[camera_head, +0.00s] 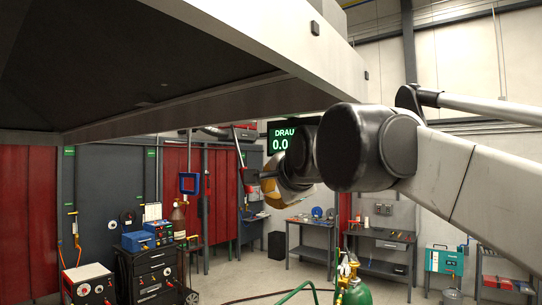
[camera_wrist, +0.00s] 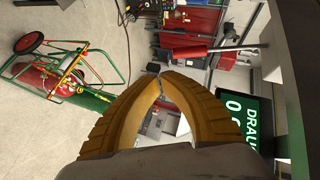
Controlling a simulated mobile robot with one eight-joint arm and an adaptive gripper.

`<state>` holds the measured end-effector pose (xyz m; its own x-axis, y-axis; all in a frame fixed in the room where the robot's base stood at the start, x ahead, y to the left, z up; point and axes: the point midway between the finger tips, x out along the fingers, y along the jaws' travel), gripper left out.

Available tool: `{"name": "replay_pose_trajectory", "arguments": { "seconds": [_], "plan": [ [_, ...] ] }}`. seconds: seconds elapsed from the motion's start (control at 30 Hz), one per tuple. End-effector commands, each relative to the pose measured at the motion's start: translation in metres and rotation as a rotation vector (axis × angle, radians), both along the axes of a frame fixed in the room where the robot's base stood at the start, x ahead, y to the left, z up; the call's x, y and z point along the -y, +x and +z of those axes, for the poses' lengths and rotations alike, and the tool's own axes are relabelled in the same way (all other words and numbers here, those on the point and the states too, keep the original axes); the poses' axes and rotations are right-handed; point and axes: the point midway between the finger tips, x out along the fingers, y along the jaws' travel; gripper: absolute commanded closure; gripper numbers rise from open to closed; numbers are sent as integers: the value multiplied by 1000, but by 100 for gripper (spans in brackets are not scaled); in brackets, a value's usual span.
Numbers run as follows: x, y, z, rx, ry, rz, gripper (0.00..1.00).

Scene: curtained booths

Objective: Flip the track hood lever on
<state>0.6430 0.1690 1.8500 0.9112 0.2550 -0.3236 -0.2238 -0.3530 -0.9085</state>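The hood (camera_head: 235,30) is a big pale-rimmed canopy with a dark underside, filling the upper left of the head view. What looks like its lever is a grey rod with a red grip (camera_wrist: 183,52), at the upper middle of the wrist view. The rod and a red part (camera_head: 247,183) also show in the head view, hanging left of my gripper. My gripper (camera_wrist: 160,78) has yellow ribbed fingers with their tips together and nothing visible between them. It is apart from the red grip. In the head view my gripper (camera_head: 270,190) is partly hidden behind my wrist.
A display (camera_head: 280,138) with green text hangs behind my wrist, close to the right in the wrist view (camera_wrist: 245,110). A green cart with gas cylinders (camera_wrist: 70,80) stands on the floor. Welding machines (camera_head: 148,235) and workbenches (camera_head: 380,240) line the booths. Mid-floor is mostly open.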

Motion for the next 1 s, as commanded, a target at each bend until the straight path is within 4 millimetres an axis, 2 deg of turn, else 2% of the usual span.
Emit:
{"name": "replay_pose_trajectory", "arguments": {
  "seconds": [0.03,0.1,0.27,0.73,0.87,1.0],
  "plan": [
    [-5,3,21,4,22,-2,100],
    [-9,6,35,10,52,-4,100],
    [-15,10,49,15,85,-7,100],
    [-16,15,49,16,89,-8,100],
    [-21,31,45,16,88,-8,100],
    [-28,55,38,16,88,-8,100]
  ]
}}
